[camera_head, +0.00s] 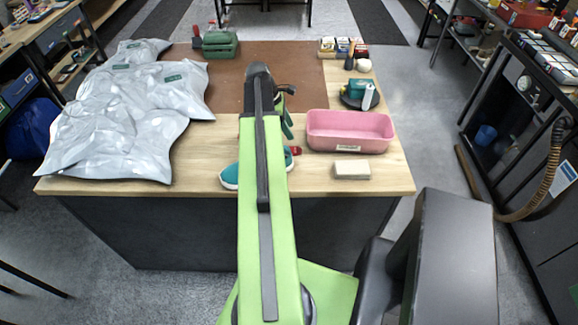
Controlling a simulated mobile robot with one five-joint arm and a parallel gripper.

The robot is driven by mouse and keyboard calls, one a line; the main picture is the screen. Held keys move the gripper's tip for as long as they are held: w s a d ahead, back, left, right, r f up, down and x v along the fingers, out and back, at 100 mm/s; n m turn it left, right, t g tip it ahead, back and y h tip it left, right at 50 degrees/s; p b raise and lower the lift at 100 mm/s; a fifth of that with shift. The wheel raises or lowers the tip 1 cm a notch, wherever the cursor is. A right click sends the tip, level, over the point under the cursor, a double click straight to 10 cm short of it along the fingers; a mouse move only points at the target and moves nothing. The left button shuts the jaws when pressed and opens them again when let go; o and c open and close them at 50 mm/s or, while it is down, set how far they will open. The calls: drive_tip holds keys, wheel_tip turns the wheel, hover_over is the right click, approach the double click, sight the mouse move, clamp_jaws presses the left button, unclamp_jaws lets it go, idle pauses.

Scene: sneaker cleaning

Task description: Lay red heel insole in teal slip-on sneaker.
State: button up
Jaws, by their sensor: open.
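A teal sneaker (230,176) with a white sole edge lies near the front edge of the table, left of the pink tub. My lime-green arm crosses in front of it and hides its middle; a bit of teal (288,160) shows on the arm's right side. A small red piece (295,150), which looks like the heel insole, shows just right of the arm. I cannot tell whether it touches the sneaker. My gripper's fingertips are hidden behind my arm.
A pink tub (349,144) and a pale block (351,170) stand to the right. Crumpled silvery bags (115,125) cover the table's left side. A green toolbox (220,44), small boxes (342,48) and a teal-and-black item (360,94) stand farther back. The brown mat (295,70) has free room.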

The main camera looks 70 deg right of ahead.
sight(299, 148)
drive_tip(key=b+x, duration=0.2)
drive_tip(key=x, duration=0.1)
drive_tip(key=b+x, duration=0.3)
drive_tip(key=x, duration=0.1)
drive_tip(key=b+x, duration=0.3)
drive_tip(key=shift+w+a+f, duration=0.1)
drive_tip(key=shift+w+f, duration=0.05)
drive_tip(key=shift+f, duration=0.3)
drive_tip(key=shift+r, duration=0.2)
clamp_jaws()
